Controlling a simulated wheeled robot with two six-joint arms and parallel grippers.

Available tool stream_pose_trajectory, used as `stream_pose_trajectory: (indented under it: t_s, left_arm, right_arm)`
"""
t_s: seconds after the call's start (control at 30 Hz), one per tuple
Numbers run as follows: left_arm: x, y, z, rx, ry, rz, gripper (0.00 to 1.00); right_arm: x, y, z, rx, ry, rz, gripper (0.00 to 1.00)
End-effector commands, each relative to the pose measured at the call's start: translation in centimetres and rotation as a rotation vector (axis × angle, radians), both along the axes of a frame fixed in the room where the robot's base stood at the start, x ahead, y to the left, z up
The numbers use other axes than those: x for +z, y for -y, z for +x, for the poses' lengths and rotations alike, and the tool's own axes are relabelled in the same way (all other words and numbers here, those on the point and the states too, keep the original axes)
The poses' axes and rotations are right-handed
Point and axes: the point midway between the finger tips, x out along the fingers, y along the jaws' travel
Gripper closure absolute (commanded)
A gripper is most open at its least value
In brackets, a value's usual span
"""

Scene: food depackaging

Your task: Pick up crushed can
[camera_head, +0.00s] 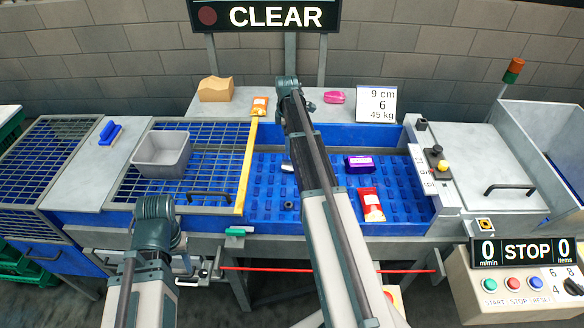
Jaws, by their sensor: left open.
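A small silver and dark item (287,166), which may be the crushed can, lies on the blue ribbed bed, partly hidden behind my right arm. Its shape is too small to tell surely. My left gripper (206,272) is low at the left, in front of the table's front edge, open and empty, well away from that item. My right arm reaches up across the middle of the view, over the blue bed. Its gripper does not show.
The blue bed (262,212) also holds a purple pack (360,164), a red and white pack (371,204) and a small dark ring-like piece (289,206). A grey bin (162,155) stands on the left grating. An orange pack (259,106) and pink item (334,97) lie behind.

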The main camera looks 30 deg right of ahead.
Motion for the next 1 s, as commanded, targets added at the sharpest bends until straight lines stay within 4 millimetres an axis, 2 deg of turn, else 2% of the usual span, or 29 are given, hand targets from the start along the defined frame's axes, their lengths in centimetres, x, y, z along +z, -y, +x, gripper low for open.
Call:
stream_pose_trajectory:
  t_s: [0.03, 0.4, 0.53, 0.77, 1.0]
  left_arm:
    - [-1.2, 0.0, 0.0, 0.0, 0.0, 0.0, 0.5]
    - [-6.6, 0.0, 0.0, 0.0, 0.0, 0.0, 0.5]
    - [-7.4, 0.0, 0.0, 0.0, 0.0, 0.0, 0.5]
    - [-7.4, 0.0, 0.0, 0.0, 0.0, 0.0, 0.5]
    - [-9.6, 0.0, 0.0, 0.0, 0.0, 0.0, 0.5]
  right_arm:
    - [-1.2, 0.0, 0.0, 0.0, 0.0, 0.0, 0.0]
    - [-6.6, 0.1, 0.1, 0.0, 0.0, 0.0, 0.0]
    - [-7.4, 0.1, 0.2, 0.0, 0.0, 0.0, 0.0]
    - [-7.4, 0.1, 0.2, 0.0, 0.0, 0.0, 0.0]
    - [-9.6, 0.4, 0.2, 0.0, 0.0, 0.0, 0.0]
